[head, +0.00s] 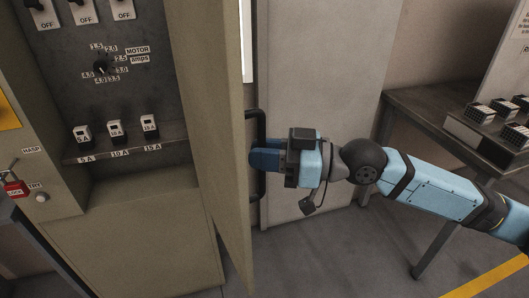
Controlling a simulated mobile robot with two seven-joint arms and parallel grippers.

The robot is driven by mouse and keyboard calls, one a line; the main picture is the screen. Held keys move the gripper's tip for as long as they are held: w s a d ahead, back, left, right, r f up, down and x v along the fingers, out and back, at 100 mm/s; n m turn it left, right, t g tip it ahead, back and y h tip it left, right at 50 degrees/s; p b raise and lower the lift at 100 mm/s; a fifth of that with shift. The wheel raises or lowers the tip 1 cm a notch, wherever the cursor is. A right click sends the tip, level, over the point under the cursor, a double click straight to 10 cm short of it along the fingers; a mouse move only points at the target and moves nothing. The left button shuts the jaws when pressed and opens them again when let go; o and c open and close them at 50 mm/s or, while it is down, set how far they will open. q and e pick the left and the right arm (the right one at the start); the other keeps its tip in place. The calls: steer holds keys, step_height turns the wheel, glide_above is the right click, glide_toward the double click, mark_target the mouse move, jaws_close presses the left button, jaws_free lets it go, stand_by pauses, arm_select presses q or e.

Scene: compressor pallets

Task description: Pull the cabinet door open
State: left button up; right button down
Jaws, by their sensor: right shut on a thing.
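The cabinet (118,240) stands at the left of the head view, beige with a dark inner panel. Its door (215,110) stands open, seen nearly edge-on, and swung out toward me. A dark bar handle (262,122) is on the door's right-hand face. My right gripper (262,160) comes in from the right and is shut on the handle, with its blue fingers around the bar. The door's far face is partly hidden. My left gripper is not in view.
Inside are switches marked OFF, a motor amps dial (101,68) and small fuse blocks (116,132) on a shelf. A red padlock (15,187) hangs at far left. A dark table (425,105) with several small blocks stands at right. Floor between is clear.

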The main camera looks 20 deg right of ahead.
steer(key=shift+w+r, duration=0.15)
steer(key=shift+r, duration=0.05)
steer(key=c, duration=1.5)
jaws_free()
steer(key=o, duration=0.4)
steer(key=shift+c, duration=0.2)
steer(key=shift+w+a+f, duration=0.1)
steer(key=shift+a+f, duration=0.05)
